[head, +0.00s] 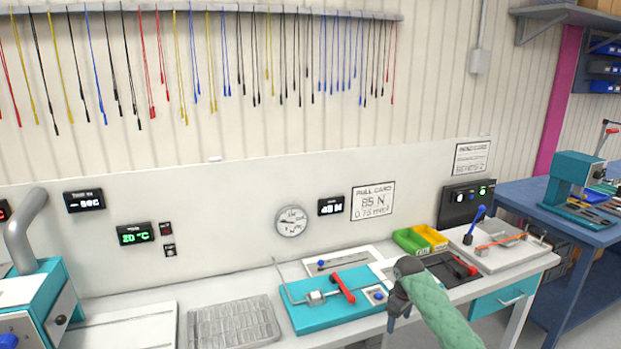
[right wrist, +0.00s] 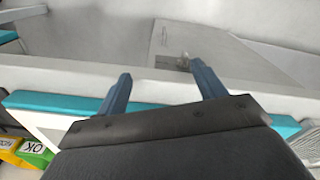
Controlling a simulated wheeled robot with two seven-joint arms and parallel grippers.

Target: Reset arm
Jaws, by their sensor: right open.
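My right gripper (head: 398,318) hangs in front of the workbench in the head view, at the end of an arm with a green sleeve, its fingers pointing down. It is just in front of the bench's front edge, to the right of the teal fixture plate (head: 308,315). In the right wrist view its two blue-grey fingers (right wrist: 161,70) are spread apart with nothing between them. A teal strip and a pale ledge lie behind the fingers there. My left gripper is not in the head view.
The bench also holds a grey ribbed tray (head: 233,323), green (head: 408,241) and yellow (head: 431,237) bins, and a white board (head: 500,252) with a blue-handled tool. A teal machine (head: 40,300) stands at left. A blue table (head: 560,213) is at right. Cables hang on the wall.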

